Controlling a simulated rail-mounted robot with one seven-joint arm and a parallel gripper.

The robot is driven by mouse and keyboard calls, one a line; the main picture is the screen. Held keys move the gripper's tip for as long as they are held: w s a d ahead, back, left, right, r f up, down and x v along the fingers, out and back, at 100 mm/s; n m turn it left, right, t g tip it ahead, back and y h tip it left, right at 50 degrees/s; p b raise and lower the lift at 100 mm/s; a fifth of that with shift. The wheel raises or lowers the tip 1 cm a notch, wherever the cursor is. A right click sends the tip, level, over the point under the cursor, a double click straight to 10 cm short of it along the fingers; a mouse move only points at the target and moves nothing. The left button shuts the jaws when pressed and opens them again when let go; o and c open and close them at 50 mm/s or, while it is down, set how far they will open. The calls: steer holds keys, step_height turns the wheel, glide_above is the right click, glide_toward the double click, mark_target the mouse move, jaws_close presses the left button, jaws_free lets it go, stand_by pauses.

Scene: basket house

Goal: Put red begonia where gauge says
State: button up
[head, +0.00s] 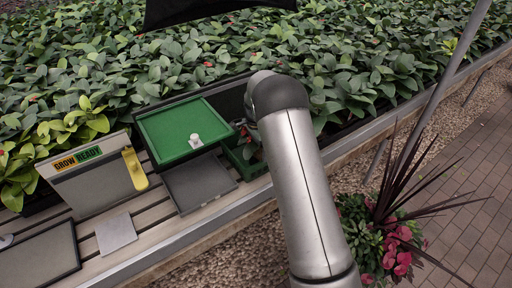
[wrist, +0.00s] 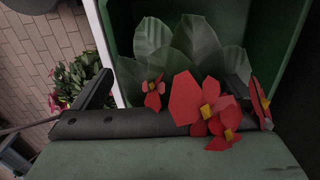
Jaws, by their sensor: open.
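The red begonia (wrist: 205,100), with red petals, yellow centres and broad green leaves, fills the middle of the wrist view, inside a green crate (wrist: 290,25). In the head view the crate (head: 246,171) is partly hidden by my arm. My gripper (wrist: 170,88) is open, with one finger on each side of the plant; I cannot tell whether they touch it. The gauge board (head: 90,183) has a GROW and READY label (head: 78,158). Its yellow pointer (head: 134,168) is at the right edge, nearest READY.
A green-floored tray (head: 165,130) with a small white knob (head: 195,141) lies behind a flat grey tray (head: 198,183). Another grey tray (head: 40,262) and a pale square (head: 115,233) lie left on the slatted bench. Dense foliage backs the bench.

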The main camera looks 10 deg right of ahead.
mark_target(256, 157)
step_height(256, 157, up, 11)
steer(key=b, duration=0.2)
steer(key=s+r+n, duration=0.3)
steer(key=s+r, duration=0.4)
steer(key=s, duration=0.3)
steer(key=s+f+n, duration=0.2)
steer(key=s+n, duration=0.8)
steer(key=s, duration=2)
steer(key=shift+s+f+n+t, duration=0.15)
steer(key=shift+n+t, duration=0.15)
